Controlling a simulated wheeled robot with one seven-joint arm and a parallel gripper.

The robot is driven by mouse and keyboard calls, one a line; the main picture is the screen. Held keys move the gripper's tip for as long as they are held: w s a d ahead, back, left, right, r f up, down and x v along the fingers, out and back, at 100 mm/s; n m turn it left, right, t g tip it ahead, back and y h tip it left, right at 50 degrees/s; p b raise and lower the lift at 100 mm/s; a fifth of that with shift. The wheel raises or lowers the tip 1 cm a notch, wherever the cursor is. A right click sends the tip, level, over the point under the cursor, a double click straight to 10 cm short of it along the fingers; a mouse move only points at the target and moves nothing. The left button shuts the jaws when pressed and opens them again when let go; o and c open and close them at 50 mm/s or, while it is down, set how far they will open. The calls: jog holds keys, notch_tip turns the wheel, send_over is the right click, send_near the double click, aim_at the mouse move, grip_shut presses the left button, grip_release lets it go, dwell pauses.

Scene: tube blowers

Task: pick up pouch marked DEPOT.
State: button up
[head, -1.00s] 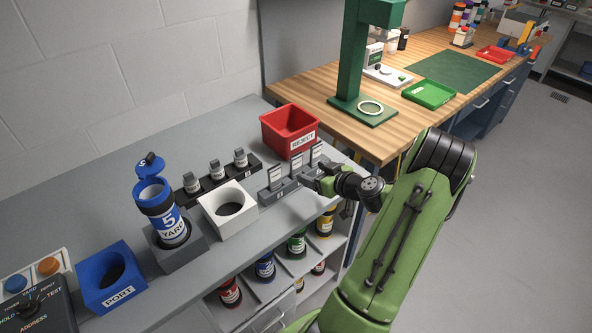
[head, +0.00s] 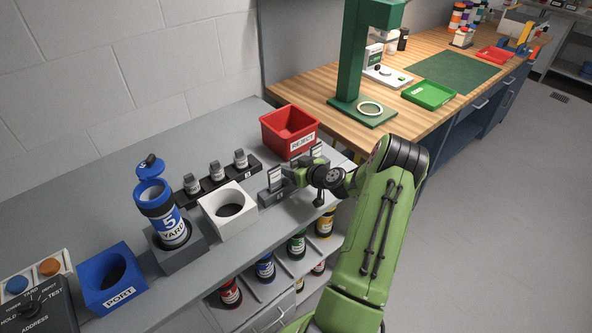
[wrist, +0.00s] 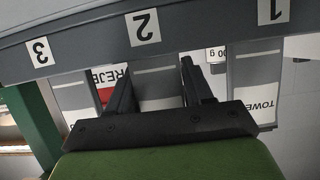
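A grey rack (head: 265,197) with numbered slots stands at the counter's front edge and holds upright grey pouches with white labels. The left pouch (head: 276,179) and right pouch (head: 318,150) show in the head view; my gripper (head: 301,174) covers the middle. In the wrist view, rack numbers 3, 2 and 1 appear upside down. My gripper (wrist: 158,78) is open there, one finger on each side of the pouch in slot 2 (wrist: 157,88). The slot 1 pouch (wrist: 255,85) has a label starting "TOWE". I cannot read DEPOT on any pouch.
A red REJECT bin (head: 271,133) stands just behind the rack. A white holder (head: 217,220) with a round hole is left of it, and a black rack of small containers (head: 206,185) lies behind. Bottles (head: 297,245) fill the shelf below.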

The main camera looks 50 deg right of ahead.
jog(key=c, duration=0.5)
jog(key=shift+c, duration=0.2)
